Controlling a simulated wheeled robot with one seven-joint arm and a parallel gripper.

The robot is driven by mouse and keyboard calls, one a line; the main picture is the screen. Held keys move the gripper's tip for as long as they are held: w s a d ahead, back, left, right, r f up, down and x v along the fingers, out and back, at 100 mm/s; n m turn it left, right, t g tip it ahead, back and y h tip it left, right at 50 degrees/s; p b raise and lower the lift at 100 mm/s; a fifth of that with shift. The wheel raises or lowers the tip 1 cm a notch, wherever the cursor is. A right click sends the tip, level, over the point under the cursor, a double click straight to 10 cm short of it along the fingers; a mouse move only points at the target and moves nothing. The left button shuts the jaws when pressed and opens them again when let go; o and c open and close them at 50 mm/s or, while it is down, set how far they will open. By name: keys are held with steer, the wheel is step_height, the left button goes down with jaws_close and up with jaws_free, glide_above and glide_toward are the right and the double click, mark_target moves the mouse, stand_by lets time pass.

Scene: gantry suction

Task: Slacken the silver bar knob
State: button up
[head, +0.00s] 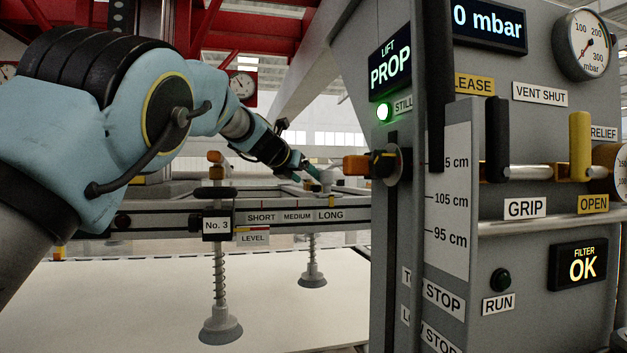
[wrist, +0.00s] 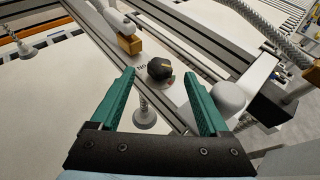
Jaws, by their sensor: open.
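My gripper (head: 305,173) is open, with two teal fingers, and reaches over the grey beam in the head view. In the wrist view my gripper (wrist: 160,76) is empty between its fingers. A rounded silver-grey knob (wrist: 228,95) stands just to the right of the right finger, outside the jaws; contact cannot be told. A pale rounded knob (head: 326,180) also shows by the fingertips in the head view. How tight the silver knob is cannot be seen.
An orange block (wrist: 130,43) sits on the rail beyond the left finger. Suction cups (head: 220,328) hang on springs below the beam over a pale sheet (head: 130,310). A grey control panel (head: 540,240) with levers and gauges stands at the right in the head view.

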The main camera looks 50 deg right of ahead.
mark_target(316, 189)
steer(key=shift+p+x, duration=0.7)
steer(key=shift+x, duration=1.6)
jaws_close()
steer(key=shift+r, duration=0.15)
